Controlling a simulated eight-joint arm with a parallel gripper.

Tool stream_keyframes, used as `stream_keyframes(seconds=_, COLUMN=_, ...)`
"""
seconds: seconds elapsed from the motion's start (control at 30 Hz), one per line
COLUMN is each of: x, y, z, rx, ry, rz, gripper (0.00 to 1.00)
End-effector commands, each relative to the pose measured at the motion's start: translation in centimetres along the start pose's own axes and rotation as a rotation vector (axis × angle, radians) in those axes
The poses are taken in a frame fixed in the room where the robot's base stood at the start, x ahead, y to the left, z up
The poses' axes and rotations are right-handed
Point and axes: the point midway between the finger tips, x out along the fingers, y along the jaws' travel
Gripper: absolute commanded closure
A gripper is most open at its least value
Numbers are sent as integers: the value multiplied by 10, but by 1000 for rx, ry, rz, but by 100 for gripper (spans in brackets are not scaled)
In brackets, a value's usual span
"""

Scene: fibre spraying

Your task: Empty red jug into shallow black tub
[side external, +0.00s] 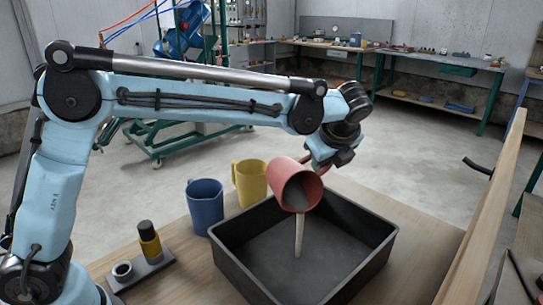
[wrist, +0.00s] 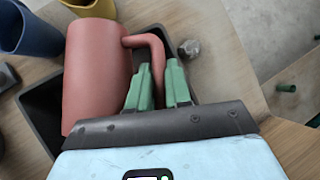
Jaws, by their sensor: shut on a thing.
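The red jug (side external: 296,187) is tilted mouth-down over the shallow black tub (side external: 231,264) in the side view. A pale stream runs from its lip to the tub floor, and grey contents show inside its mouth. In the wrist view the jug (wrist: 97,75) lies left of the fingers, its handle reaching toward them. My gripper (wrist: 163,80) has green fingers and is shut on the jug's handle. In the side view the fingers are mostly hidden behind the jug. The tub (wrist: 40,122) is largely covered by the jug in the wrist view.
A blue jug (side external: 205,204) and a yellow jug (side external: 250,182) stand upright behind the tub. A wooden rail (side external: 490,215) rises at the right. Bare table lies right of the tub.

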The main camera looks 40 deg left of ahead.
Motion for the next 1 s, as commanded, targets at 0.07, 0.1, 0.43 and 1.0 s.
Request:
stream_keyframes(seconds=0.07, x=0, y=0, z=-2, rx=3, ry=-9, rz=-2, gripper=100)
stream_keyframes(seconds=0.1, x=0, y=1, z=-3, rx=5, ry=-13, rz=-2, gripper=100)
stream_keyframes(seconds=0.43, x=-1, y=1, z=-6, rx=13, ry=-49, rz=-7, gripper=100)
stream_keyframes(seconds=1.0, x=-6, y=1, z=-9, rx=29, ry=-111, rz=-16, gripper=100)
